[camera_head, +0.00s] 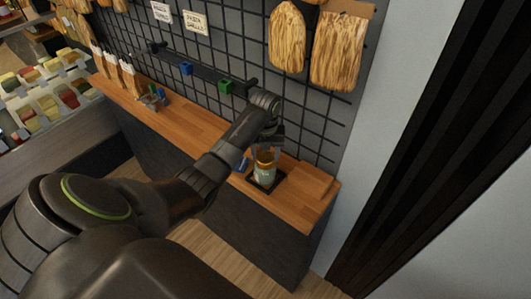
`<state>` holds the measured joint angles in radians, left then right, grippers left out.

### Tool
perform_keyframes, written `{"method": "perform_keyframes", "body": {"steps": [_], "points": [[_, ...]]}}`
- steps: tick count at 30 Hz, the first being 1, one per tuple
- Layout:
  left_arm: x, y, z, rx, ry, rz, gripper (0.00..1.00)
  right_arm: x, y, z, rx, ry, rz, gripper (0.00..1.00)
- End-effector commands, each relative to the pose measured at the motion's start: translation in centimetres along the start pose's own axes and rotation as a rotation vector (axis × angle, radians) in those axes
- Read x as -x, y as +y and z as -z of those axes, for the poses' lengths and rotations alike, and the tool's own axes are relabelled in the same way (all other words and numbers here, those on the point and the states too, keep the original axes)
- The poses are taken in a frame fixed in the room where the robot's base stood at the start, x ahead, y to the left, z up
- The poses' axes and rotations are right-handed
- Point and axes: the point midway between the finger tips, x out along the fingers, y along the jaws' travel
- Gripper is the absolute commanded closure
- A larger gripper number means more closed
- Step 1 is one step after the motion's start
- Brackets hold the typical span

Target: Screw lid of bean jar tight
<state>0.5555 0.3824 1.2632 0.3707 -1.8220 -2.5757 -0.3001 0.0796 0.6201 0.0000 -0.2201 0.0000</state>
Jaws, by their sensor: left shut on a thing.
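The bean jar (264,172) stands upright on a small dark tray (279,178) near the right end of the wooden counter. It has a pale label, and its top looks yellowish-brown. My left gripper (266,150) comes down over the jar from above and is shut on its top, where the lid sits. The fingers partly hide the lid, so its seating on the jar cannot be made out. My right gripper is not in view.
The wooden counter (195,122) runs along a black grid wall (225,50). A wooden board (312,181) lies right of the jar. A small blue item (243,165) is left of it. Bottles (112,72) stand at the far left. Wooden boards (287,37) hang above.

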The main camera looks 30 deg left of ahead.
Motion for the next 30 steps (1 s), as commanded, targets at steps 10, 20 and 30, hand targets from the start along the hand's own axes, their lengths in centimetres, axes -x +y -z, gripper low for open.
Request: {"method": "perform_keyframes", "body": {"steps": [10, 20, 30], "points": [[0.1, 0.0, 0.0, -0.069, -0.001, 0.0, 0.64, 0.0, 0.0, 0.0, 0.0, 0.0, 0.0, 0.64], [0.1, 0.0, 0.0, -0.288, -0.002, 0.0, 0.64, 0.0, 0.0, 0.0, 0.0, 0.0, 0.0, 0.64], [-0.2, -0.1, -0.1, -0.404, -0.004, 0.001, 0.64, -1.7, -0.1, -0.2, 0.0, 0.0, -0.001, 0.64]]}}
